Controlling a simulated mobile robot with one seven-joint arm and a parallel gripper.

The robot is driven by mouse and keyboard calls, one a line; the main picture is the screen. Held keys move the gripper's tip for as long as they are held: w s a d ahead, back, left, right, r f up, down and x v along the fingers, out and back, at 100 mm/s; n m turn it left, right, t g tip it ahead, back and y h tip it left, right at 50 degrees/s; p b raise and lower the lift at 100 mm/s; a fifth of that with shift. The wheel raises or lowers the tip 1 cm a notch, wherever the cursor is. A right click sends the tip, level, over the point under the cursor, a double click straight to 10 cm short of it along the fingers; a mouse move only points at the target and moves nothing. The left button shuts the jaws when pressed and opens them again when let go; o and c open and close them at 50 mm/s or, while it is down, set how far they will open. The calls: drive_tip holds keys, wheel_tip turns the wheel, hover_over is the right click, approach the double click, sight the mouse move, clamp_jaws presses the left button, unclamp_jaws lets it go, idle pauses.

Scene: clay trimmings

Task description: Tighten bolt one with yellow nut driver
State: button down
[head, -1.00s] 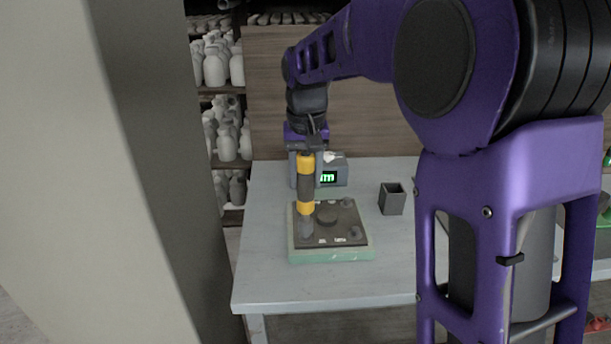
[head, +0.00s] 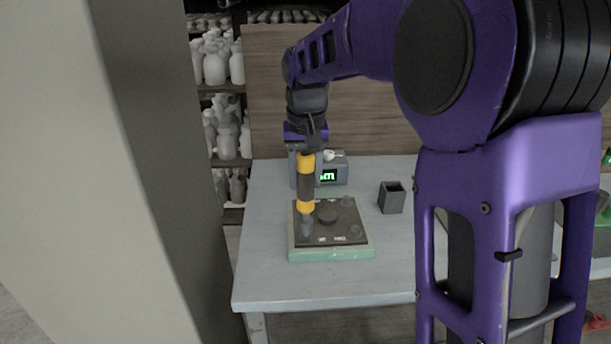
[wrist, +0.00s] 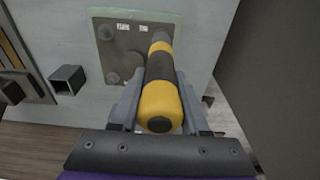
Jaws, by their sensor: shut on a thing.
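The yellow nut driver (head: 306,184), with a dark grey band round its handle, stands upright over the plate in the head view. My gripper (head: 306,147) is shut on its upper end, and the driver also shows between the fingers in the wrist view (wrist: 160,95). Its grey socket end (head: 306,225) is at the front left corner of the dark bolt plate (head: 335,222). The bolt under the socket is hidden, so I cannot tell how it is seated. Other bolts show at the plate's corners, around a round central knob (head: 327,214).
The plate lies on a green base (head: 330,254) on a grey table (head: 270,285). A dark square holder (head: 392,197) stands to the right. A grey box with a green display (head: 333,174) is behind. White bottles fill shelves at the back left. The table front is clear.

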drive_tip(key=shift+f+b, duration=0.4)
drive_tip(key=shift+f, duration=0.3)
idle(0.3)
drive_tip(key=shift+f+p, duration=0.25)
drive_tip(key=shift+p, duration=0.25)
idle(1.5)
drive_tip(key=shift+s+f, duration=0.15)
drive_tip(key=shift+f, duration=0.15)
idle(2.4)
